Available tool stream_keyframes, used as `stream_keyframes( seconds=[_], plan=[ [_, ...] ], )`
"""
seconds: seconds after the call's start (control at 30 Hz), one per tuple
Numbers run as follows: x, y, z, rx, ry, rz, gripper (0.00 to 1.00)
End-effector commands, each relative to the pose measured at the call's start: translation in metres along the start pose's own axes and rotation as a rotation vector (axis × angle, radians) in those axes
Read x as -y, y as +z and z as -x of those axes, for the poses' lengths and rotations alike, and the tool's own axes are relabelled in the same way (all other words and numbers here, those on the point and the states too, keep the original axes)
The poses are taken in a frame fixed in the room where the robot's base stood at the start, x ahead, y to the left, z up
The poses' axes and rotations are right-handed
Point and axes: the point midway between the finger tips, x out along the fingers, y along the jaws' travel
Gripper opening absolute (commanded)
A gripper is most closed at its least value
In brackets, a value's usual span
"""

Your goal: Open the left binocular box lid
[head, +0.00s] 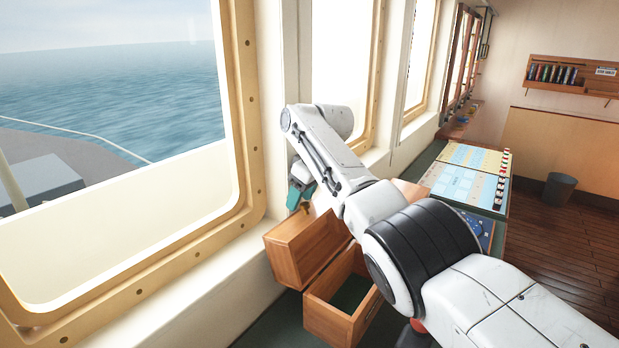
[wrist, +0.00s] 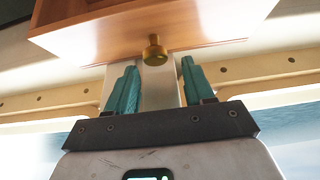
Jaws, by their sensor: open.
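The binocular box (head: 331,321) is wooden with a dark green inside, low beside the window wall in the head view. Its wooden lid (head: 290,252) stands raised and tilted back on the window side, and the box mouth shows open. In the wrist view the lid (wrist: 215,25) fills the top, with a brass knob (wrist: 156,52) on its edge. My gripper (wrist: 158,72) is open, its teal fingers spread apart just short of the knob, which shows between and beyond the tips. In the head view my gripper (head: 299,192) is above the lid, partly hidden by my arm.
The window frame (head: 243,100) and wall are close on the left. A chart table (head: 465,178) with charts lies beyond my arm. A bin (head: 559,190) stands on the open wooden floor (head: 560,250) at right. My arm hides the area right of the box.

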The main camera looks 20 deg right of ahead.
Motion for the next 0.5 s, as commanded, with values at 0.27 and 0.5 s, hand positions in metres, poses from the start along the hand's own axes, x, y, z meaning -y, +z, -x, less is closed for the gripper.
stream_keyframes(
  seconds=[0.27, 0.5],
  plan=[
    [-0.002, 0.002, 0.046, -0.004, 0.005, -0.003, 0.53],
    [-0.001, 0.002, 0.082, 0.0, 0.002, -0.003, 0.53]
  ],
)
